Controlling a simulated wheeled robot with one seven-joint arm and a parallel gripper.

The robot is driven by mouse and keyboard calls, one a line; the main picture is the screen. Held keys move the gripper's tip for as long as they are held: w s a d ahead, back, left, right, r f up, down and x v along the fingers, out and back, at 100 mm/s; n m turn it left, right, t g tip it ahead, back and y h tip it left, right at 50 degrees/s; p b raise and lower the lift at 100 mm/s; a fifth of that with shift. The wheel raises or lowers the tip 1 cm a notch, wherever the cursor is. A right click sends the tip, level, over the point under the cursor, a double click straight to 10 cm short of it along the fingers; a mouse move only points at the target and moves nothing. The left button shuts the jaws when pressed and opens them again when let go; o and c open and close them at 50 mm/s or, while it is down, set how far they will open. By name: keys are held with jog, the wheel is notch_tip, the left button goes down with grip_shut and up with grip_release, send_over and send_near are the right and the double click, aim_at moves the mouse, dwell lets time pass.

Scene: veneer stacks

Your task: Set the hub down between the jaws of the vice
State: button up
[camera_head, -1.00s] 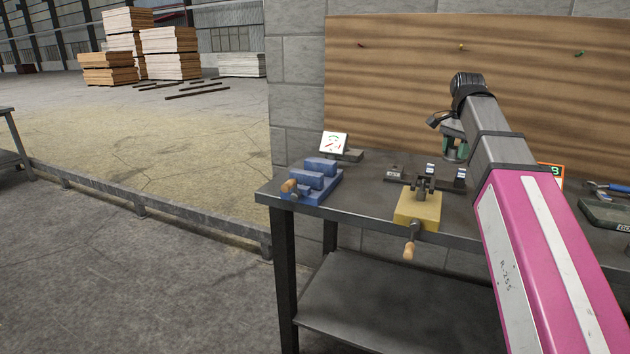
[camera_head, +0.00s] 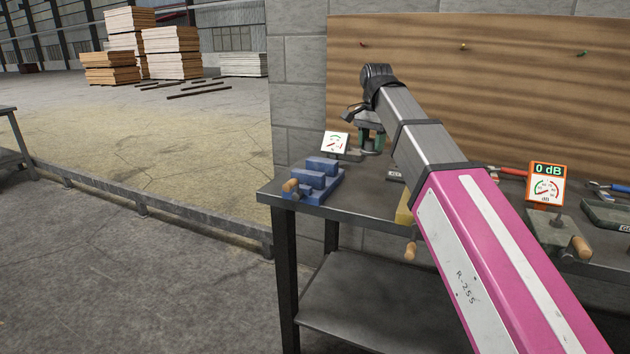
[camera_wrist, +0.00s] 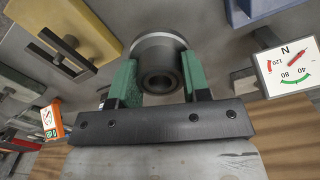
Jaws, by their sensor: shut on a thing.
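The hub (camera_wrist: 158,62) is a dark grey round part with a bore and a lighter rim. My gripper (camera_head: 371,138) is shut on it, with a green finger on each side in the wrist view. In the head view the hub is small and hard to make out between the fingers. The blue vice (camera_head: 318,176), with raised jaws and a wooden handle, stands at the bench's left end. My gripper is above the bench, right of and behind the vice in the picture. Part of a blue body, likely the vice, shows at the wrist view's top edge (camera_wrist: 250,8).
A yellow fixture (camera_head: 404,212) is mostly hidden behind my arm; its slotted top shows in the wrist view (camera_wrist: 75,25). A white dial (camera_head: 335,143) stands behind the vice. An orange 0 dB gauge (camera_head: 546,183) and tools are at right.

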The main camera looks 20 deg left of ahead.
jog(key=s+a+r+n, duration=0.1)
jog(key=s+a+n, duration=0.3)
jog(key=s+a, duration=1.25)
send_over(315, 169)
jog(key=s+d, duration=0.2)
jog(key=s, duration=0.2)
jog(key=f, duration=0.6)
jog(key=shift+w+a+f, duration=0.25)
jog(key=shift+f, duration=2.1)
jog(key=shift+f, duration=0.15)
jog(key=o, duration=1.1)
notch_tip(315, 169, up, 12)
jog(key=shift+r, duration=0.15)
